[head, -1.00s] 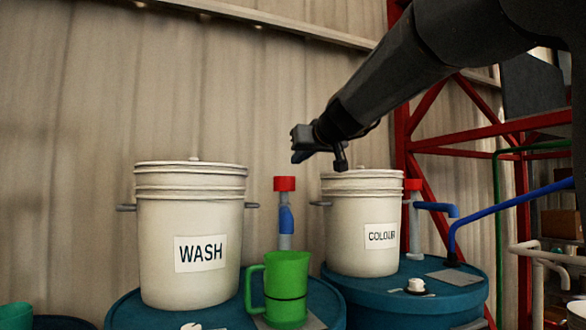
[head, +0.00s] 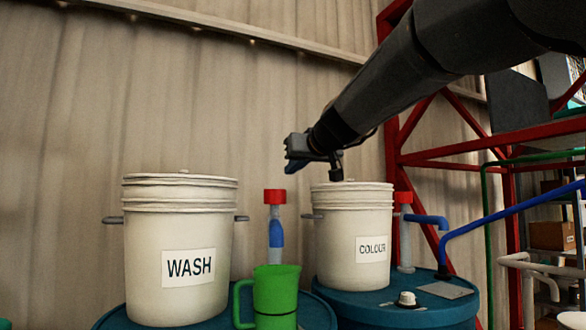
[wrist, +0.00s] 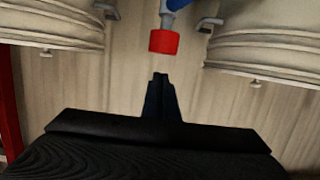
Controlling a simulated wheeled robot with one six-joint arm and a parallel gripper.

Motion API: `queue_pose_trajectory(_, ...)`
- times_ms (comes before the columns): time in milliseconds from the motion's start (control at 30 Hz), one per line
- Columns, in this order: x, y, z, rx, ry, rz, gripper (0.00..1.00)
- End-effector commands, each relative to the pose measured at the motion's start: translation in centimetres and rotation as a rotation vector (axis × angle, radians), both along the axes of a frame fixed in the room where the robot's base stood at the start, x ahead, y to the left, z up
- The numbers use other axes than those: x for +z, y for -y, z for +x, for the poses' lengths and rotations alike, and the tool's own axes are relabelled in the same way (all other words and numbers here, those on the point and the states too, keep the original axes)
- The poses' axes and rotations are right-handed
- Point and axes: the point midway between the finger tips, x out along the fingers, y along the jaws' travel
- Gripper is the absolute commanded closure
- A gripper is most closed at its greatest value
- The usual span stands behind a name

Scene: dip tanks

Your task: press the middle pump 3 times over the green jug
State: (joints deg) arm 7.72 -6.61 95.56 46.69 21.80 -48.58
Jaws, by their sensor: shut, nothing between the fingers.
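A pump with a red cap (head: 274,197) and a blue spout (head: 276,234) stands between the two white buckets. The green jug (head: 274,296) stands on a blue drum in front of this pump, under its spout. Another pump with a red cap (head: 403,198) and a blue spout stands to the right of the COLOUR bucket. My gripper (head: 291,167) is shut and empty, above and slightly right of the first red cap. In the wrist view my shut fingertips (wrist: 160,76) point toward the red cap (wrist: 163,42), with a gap between them.
The WASH bucket (head: 180,245) stands left of the jug and the COLOUR bucket (head: 352,238) right of it, both lidded with side handles. A red frame (head: 440,160) and blue and green pipes are at the right. The corrugated wall is behind.

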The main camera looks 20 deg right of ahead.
Motion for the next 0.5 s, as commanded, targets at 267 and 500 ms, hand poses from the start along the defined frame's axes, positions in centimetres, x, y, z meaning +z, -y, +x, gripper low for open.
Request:
queue_pose_trajectory(267, 0.00, 0.00, 0.01, 0.000, 0.000, 0.000, 1.00)
queue_pose_trajectory(500, 0.82, 0.01, 0.02, 0.001, -0.001, 0.000, 1.00)
